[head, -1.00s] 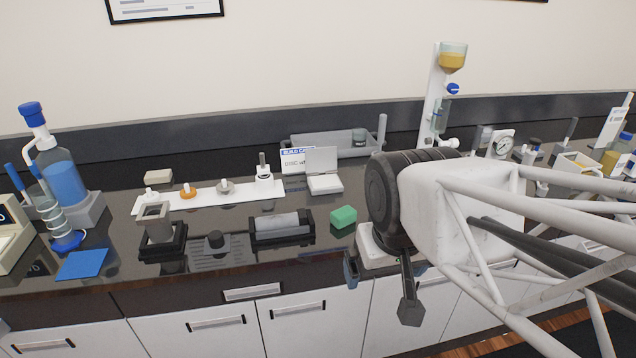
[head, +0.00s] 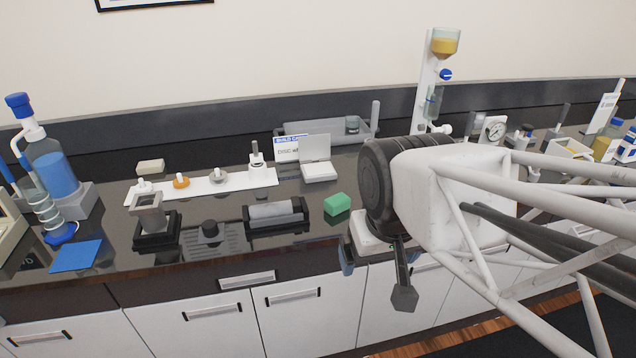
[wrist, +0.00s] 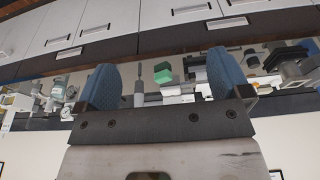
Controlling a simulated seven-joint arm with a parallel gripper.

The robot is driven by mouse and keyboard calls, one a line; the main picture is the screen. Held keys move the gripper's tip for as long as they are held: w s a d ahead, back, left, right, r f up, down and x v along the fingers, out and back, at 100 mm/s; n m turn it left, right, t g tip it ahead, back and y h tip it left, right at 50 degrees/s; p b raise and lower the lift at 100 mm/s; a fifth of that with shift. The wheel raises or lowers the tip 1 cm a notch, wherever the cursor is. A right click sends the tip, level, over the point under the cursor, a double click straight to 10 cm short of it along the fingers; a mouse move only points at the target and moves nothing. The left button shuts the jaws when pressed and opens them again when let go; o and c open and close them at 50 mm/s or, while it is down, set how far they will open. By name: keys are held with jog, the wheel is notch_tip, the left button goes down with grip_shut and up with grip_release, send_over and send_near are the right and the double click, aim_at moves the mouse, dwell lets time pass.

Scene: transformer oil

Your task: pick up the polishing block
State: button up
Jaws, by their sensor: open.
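A small green block (head: 337,204), which looks like the polishing block, lies on the dark glossy bench, right of a black holder with a grey cylinder. In the wrist view the green block (wrist: 162,73) shows between my two finger pads, some way beyond them. My gripper (head: 375,275) is open and empty, at the bench's front edge, to the right of and nearer than the block. Its blue-padded fingers also show in the wrist view (wrist: 164,84). Nothing touches the block from my gripper.
The black holder (head: 276,215) stands close left of the block. A white box-like device (head: 366,232) sits right of it, partly behind my gripper. A small white stand (head: 318,170) and a grey tray (head: 300,133) are behind. White cabinets (head: 305,310) lie below the bench edge.

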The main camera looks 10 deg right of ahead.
jog(key=shift+c, duration=1.3)
jog(key=m+g, duration=0.3)
jog(key=m, duration=1)
send_over(338, 199)
jog(key=f, duration=1.2)
jog(key=shift+s+f, duration=0.2)
jog(key=shift+f, duration=0.1)
jog(key=shift+w+f, duration=0.2)
jog(key=shift+w, duration=0.15)
